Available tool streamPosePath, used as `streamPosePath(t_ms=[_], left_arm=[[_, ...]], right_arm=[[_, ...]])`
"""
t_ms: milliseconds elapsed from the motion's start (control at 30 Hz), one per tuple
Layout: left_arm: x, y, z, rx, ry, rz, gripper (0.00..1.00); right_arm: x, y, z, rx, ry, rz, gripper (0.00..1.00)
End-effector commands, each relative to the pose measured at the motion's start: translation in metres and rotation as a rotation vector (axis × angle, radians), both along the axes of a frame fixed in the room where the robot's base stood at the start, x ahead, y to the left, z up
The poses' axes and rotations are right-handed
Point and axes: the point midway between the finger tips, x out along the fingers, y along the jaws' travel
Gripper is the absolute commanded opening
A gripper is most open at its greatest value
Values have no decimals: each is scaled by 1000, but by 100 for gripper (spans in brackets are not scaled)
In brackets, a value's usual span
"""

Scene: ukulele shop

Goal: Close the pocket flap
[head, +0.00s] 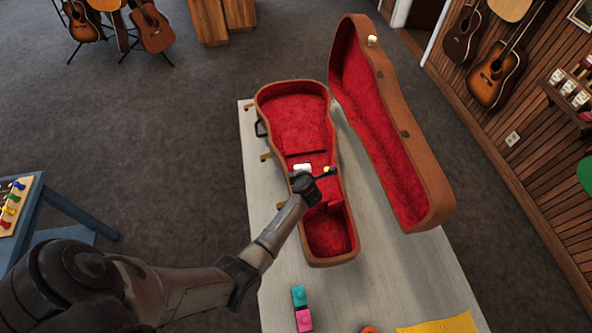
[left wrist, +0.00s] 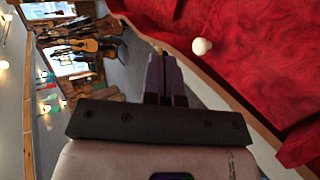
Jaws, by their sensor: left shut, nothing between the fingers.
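The open instrument case (head: 348,243) lies on a pale table, lined with red plush. A pocket compartment (head: 318,160) crosses its middle; its red flap is hard to tell from the lining, so I cannot tell its angle. My right gripper is out of view.
The case lid (head: 400,135) stands open to the right. A blue stand (head: 38,215) is at the left.

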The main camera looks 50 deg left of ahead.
Motion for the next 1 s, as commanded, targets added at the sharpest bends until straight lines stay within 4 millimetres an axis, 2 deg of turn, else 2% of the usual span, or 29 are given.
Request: streamPosePath(t_ms=[200,500,1000], left_arm=[[16,6,-18,-121,74,-11,0],[22,15,-42,-115,76,-15,0],[24,19,-53,-115,74,-14,0]], right_arm=[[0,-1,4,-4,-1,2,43],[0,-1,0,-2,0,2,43],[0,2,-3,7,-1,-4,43]])
